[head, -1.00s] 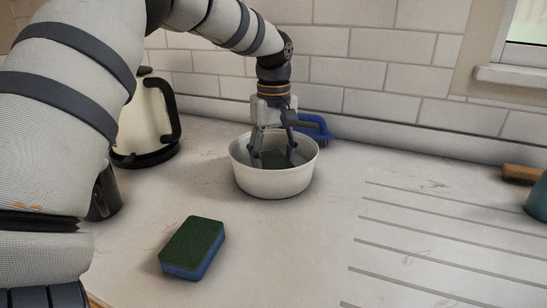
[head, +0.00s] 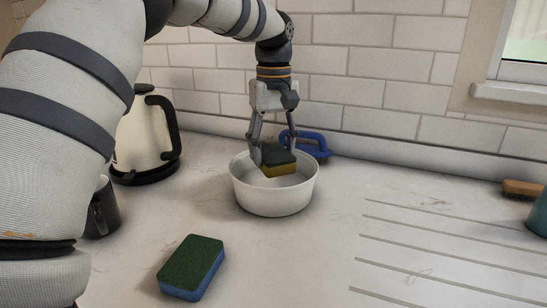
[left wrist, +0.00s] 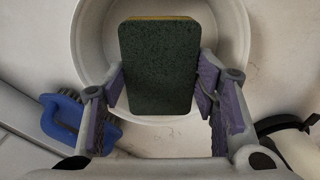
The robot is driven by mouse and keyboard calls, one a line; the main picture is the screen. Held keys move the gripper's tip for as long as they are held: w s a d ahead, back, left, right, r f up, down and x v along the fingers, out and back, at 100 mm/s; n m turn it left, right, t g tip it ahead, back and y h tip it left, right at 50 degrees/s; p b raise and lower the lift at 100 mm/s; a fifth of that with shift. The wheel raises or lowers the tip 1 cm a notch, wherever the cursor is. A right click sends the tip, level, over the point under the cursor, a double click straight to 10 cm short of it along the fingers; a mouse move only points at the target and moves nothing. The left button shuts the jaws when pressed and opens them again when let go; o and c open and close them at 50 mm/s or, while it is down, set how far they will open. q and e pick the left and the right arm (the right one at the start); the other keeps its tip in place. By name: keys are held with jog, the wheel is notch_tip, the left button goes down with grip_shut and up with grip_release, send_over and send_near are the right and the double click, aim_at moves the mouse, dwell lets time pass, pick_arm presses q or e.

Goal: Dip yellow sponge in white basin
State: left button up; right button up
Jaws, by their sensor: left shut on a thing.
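The yellow sponge (head: 280,170) has a dark green scouring top. It is held at the mouth of the white basin (head: 272,201), its lower part just inside the rim. My left gripper (head: 273,152) points down from above and is shut on the sponge's sides. In the left wrist view the sponge's green face (left wrist: 159,68) sits between the two fingers, with a thin yellow edge at the top and the basin rim (left wrist: 85,40) around it. My right gripper is not in view.
A blue sponge with a green top (head: 191,266) lies on the counter in front. A blue-handled brush (head: 311,143) is behind the basin. A cream kettle (head: 146,137) and dark mug (head: 104,208) stand left. Drain grooves are at right, with a wooden brush (head: 522,188) and teal item (head: 539,212).

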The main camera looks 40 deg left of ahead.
aim_at(274, 152)
pick_arm(q)
jog(key=shift+r, duration=2.05)
